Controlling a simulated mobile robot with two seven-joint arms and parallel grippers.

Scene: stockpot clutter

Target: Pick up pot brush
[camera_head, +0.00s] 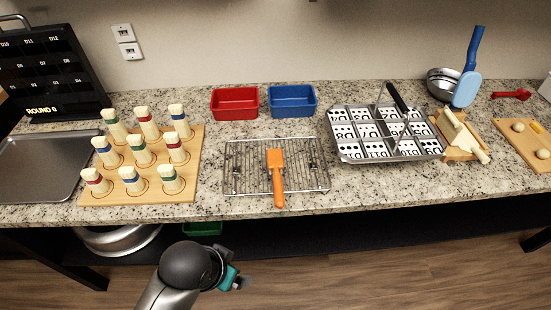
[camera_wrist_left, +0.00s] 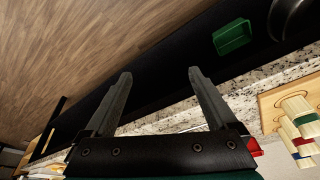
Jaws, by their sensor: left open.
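An orange brush-like tool (camera_head: 277,176) lies on a wire rack (camera_head: 235,155) in the middle of the counter, its broad head toward the wall and its handle toward the front edge. A blue long-handled tool (camera_head: 466,90) stands at the right near a metal bowl. I cannot tell for certain which one is the pot brush. My left gripper (camera_head: 240,282) is below and in front of the counter, apart from both tools. In the left wrist view its jaws (camera_wrist_left: 159,74) are open and empty. My right gripper is not in view.
A board (camera_head: 140,194) with several banded pegs stands left of the rack, beside a metal tray (camera_head: 40,170). Red (camera_head: 235,103) and blue (camera_head: 292,100) bins sit behind. A tray of marked tiles (camera_head: 338,140) is to the right. A green bin (camera_wrist_left: 232,37) sits below the counter.

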